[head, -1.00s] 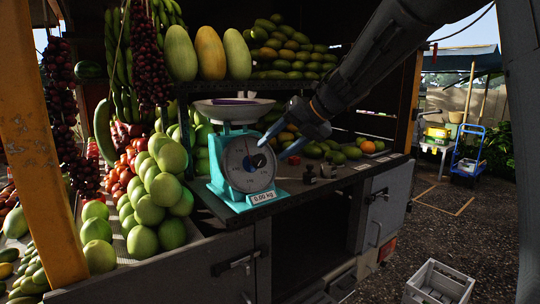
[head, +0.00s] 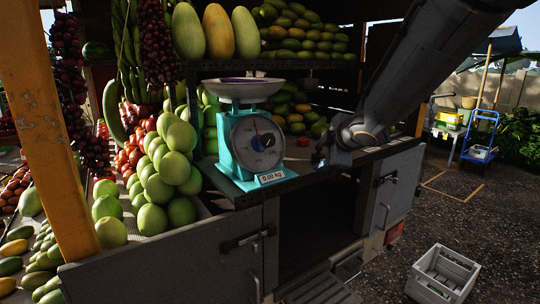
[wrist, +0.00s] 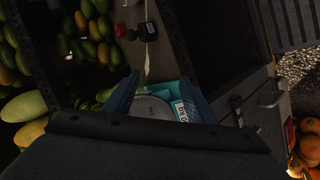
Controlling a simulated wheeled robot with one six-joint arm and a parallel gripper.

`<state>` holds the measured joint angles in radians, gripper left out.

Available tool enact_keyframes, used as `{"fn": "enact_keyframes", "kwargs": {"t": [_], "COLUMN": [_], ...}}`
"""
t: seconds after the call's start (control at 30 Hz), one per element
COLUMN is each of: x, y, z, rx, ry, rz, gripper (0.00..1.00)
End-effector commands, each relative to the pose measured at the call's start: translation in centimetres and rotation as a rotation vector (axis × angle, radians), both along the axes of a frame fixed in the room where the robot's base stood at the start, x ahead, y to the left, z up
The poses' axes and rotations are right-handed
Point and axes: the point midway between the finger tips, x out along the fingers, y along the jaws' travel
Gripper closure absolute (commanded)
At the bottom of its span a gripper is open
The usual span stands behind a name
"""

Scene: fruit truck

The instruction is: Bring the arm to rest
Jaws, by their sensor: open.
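My gripper (head: 326,158) is at the end of my dark arm, which comes down from the upper right in the head view. It hangs over the counter to the right of the scale, apart from it. In the wrist view its blue fingers (wrist: 158,92) are spread with nothing held between them. The turquoise scale (head: 228,158) stands upright on the counter, its display reading 0.00 kg. Part of the scale (wrist: 181,92) shows beyond the fingers in the wrist view. A dark purple shape shows at the top of the scale's pan (head: 243,90).
Green round fruit (head: 160,190) is piled left of the scale. Large melons (head: 217,32) stand on the shelf above. A red-topped object (wrist: 120,30) and a dark one (wrist: 147,32) lie on the counter. A white crate (head: 442,272) sits on the gravel at right.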

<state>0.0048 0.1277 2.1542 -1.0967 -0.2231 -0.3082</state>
Motion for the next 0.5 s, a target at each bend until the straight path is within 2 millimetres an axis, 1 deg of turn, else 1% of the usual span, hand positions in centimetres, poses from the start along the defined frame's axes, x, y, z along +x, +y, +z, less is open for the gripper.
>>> {"fn": "enact_keyframes", "kwargs": {"t": [0.03, 0.07, 0.1, 0.17, 0.2, 0.23, 0.27, 0.3, 0.37, 0.4, 0.5], "x": [-1.7, -2.8, -4.4, -7.3, -9.4, -11.0, -12.7, -15.0, -18.3, -20.4, -25.0], "y": [-1.5, -2.3, -3.4, -4.8, -5.4, -5.9, -6.2, -6.4, -6.5, -6.4, -5.8], "z": [-2.2, -3.4, -5.1, -7.8, -9.5, -10.7, -11.9, -13.4, -15.3, -16.4, -18.4], "rx": [0.062, 0.101, 0.153, 0.226, 0.273, 0.305, 0.337, 0.377, 0.432, 0.464, 0.529], "ry": [0.066, 0.106, 0.162, 0.251, 0.310, 0.353, 0.397, 0.456, 0.539, 0.590, 0.702], "rz": [-0.120, -0.197, -0.298, -0.449, -0.547, -0.618, -0.688, -0.778, -0.904, -0.980, -1.140], "gripper": [0.49, 0.49, 0.49, 0.49, 0.49, 0.49, 0.49, 0.49, 0.49, 0.49, 0.49]}}
